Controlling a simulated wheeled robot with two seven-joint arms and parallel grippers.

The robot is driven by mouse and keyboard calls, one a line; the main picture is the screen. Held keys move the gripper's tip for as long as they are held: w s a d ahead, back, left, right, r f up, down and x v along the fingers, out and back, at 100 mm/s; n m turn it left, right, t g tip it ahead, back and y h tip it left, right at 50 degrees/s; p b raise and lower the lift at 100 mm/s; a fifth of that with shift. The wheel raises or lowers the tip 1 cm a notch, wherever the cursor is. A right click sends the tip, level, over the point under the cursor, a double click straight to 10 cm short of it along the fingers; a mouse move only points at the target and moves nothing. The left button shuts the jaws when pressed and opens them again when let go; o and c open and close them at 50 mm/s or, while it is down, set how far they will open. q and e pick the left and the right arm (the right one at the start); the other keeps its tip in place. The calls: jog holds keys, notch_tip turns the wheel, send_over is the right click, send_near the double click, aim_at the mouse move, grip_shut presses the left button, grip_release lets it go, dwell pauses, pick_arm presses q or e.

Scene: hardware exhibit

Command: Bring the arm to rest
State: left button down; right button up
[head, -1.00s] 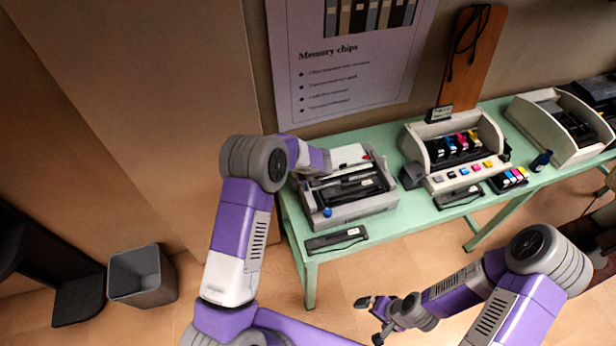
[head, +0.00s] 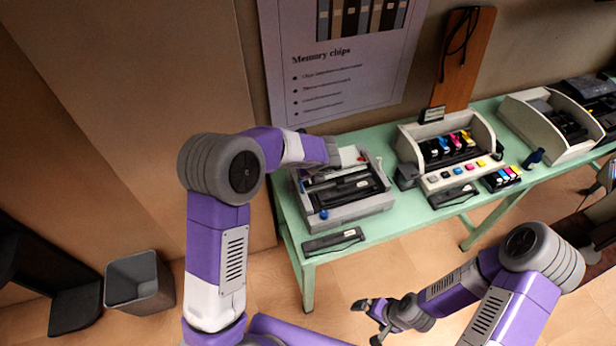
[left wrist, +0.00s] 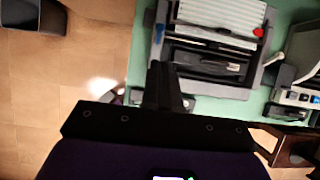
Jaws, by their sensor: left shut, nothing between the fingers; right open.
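My left arm (head: 215,255) rises from the bottom of the head view, bends at a grey joint and reaches right toward the grey printer (head: 365,208) on the green table. Its fingers are hard to make out there. In the left wrist view the left gripper (left wrist: 167,75) is shut and empty, in front of the printer's near side (left wrist: 210,87); I cannot tell the height gap. My right gripper (head: 369,320) is open and empty, low over the floor in front of the table.
The green table (head: 400,222) runs along the wall. A black cartridge (head: 333,241) lies at its near left edge. A holder of colour cartridges (head: 450,150) and another white-sided machine (head: 540,115) stand farther right. A grey bin (head: 138,283) stands on the floor at left.

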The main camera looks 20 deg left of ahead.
pick_arm(q)
jog(key=shift+s+r, duration=0.1)
jog(key=shift+r, duration=0.15)
dwell(0.3)
jog(key=s+d+f+n+g+h+b, duration=0.1)
jog(key=s+d+f+n+h+b, duration=0.1)
jog(key=s+f+n, duration=0.7)
jog(key=s+d+f+n+g+h+b, duration=0.1)
jog(key=s+d+f+n+h+b, duration=0.2)
jog(key=s+f+n+b, duration=0.4)
jog(key=s+d+f+n+g+h+b, duration=0.1)
jog(key=s+f+n+b, duration=0.4)
jog(key=s+f+n, duration=0.7)
notch_tip(320, 180, down, 8)
jog(key=d+n+h, duration=0.1)
jog(key=d+n, duration=0.1)
jog(key=n, duration=0.1)
jog(key=shift+s+d+g+h, duration=0.25)
jog(key=shift+d+g+h, duration=0.05)
jog(key=shift+g, duration=0.1)
